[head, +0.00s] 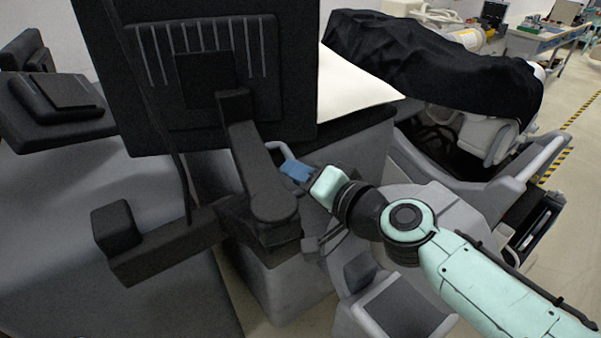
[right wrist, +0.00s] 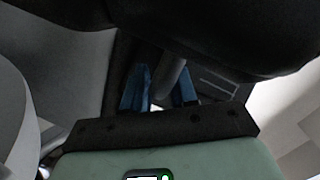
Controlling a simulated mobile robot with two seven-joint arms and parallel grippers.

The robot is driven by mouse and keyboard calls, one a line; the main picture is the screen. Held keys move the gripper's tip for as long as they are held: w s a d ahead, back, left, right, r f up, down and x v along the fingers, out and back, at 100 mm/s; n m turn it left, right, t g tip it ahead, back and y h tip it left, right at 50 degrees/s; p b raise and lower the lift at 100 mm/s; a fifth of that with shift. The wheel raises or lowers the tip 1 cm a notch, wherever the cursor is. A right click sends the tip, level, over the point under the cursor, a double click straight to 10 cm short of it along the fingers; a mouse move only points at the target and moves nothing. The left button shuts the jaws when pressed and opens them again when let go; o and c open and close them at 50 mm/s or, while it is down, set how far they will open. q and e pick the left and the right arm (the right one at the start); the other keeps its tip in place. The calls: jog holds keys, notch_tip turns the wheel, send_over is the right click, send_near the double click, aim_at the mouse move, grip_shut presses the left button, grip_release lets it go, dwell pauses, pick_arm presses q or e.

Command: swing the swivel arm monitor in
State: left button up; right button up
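The monitor (head: 215,75) shows its dark back at the upper left of the head view. Its black swivel arm (head: 255,170) runs down from the back to a joint, then to a bar reaching left. My right gripper (head: 294,170), with blue fingers, is just right of the swivel arm, beside a thin grey curved handle (head: 270,148). In the right wrist view the two blue fingers (right wrist: 160,90) stand apart. A grey rod (right wrist: 172,78) shows between them, nearer the right finger; I cannot tell whether they touch it. My left gripper is not in view.
A grey cart (head: 285,285) stands below the swivel arm. A black cloth (head: 440,65) covers equipment at the upper right. A dark seat-like object (head: 60,105) is at the left. Open floor (head: 575,140) lies at the far right.

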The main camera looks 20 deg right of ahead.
grip_shut()
jog(key=shift+w+a+n+g+y+b, duration=0.25)
jog(key=shift+a+n+g+y+b, duration=0.25)
jog(key=shift+n+y+b, duration=0.3)
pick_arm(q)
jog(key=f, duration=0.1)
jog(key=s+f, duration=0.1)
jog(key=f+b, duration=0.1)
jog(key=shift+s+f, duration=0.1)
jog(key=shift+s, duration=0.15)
pick_arm(e)
jog(key=shift+w+a+r+n+g+y, duration=0.1)
jog(key=shift+w+a+n+g+y, duration=0.5)
jog(key=shift+y, duration=0.3)
jog(key=shift+s, duration=0.15)
grip_release()
